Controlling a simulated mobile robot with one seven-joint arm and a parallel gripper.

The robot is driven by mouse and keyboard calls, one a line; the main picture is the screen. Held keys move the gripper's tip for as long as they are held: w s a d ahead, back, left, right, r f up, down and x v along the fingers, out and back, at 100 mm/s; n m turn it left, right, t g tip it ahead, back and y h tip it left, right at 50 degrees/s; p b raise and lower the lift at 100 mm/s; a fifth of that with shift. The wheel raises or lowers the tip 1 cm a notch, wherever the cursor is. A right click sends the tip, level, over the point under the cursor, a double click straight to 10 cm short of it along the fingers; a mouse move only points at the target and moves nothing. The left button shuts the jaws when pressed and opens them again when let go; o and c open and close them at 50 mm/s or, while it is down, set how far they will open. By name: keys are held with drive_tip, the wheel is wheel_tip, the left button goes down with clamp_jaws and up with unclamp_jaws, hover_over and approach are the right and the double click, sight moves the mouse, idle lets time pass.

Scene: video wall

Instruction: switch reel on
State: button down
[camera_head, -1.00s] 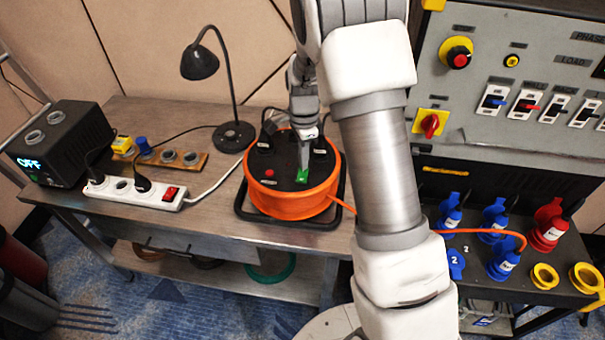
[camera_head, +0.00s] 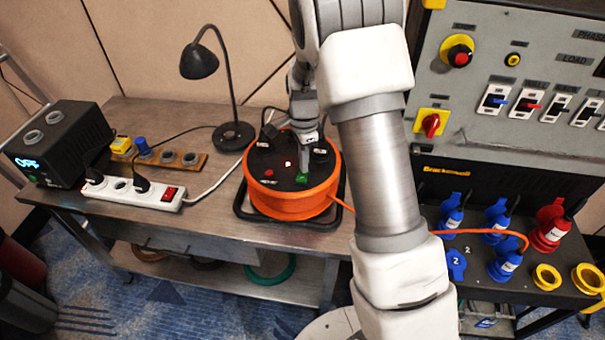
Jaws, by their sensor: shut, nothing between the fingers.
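The orange cable reel (camera_head: 290,202) with a black top face sits on the metal bench, in its black frame. On the top face are a green rocker switch (camera_head: 302,179), a red button (camera_head: 269,173) and a small lit red-white light (camera_head: 288,163). Black plugs stand in the sockets at its back. My gripper (camera_head: 305,172) is shut and empty, pointing down over the reel. Its tip is at or just above the green switch; I cannot tell whether it touches. My arm hides part of the reel's right back.
A white power strip (camera_head: 133,194) with a red switch, a black box (camera_head: 60,143) reading "OFF" and a desk lamp (camera_head: 232,135) stand to the left. The switch panel (camera_head: 508,90) and blue and red connectors (camera_head: 550,225) are at the right.

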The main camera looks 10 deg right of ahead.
wheel_tip(320, 180, up, 7)
drive_tip(key=p, duration=0.5)
idle(0.3)
idle(0.4)
drive_tip(key=s+r+n+t, duration=0.1)
drive_tip(key=s+r+n, duration=0.35)
drive_tip(key=r, duration=0.45)
drive_tip(key=s+r+n+t, duration=0.2)
drive_tip(key=s+r+n, duration=0.1)
drive_tip(key=s+r, duration=0.4)
drive_tip(key=s+r+n+t, duration=0.1)
drive_tip(key=s+r+n, duration=0.2)
drive_tip(key=s, duration=0.4)
drive_tip(key=s+r+n+t, duration=0.1)
drive_tip(key=s+r+n, duration=0.2)
drive_tip(key=s+n, duration=0.3)
drive_tip(key=shift+s+t, duration=0.3)
drive_tip(key=shift+s, duration=0.65)
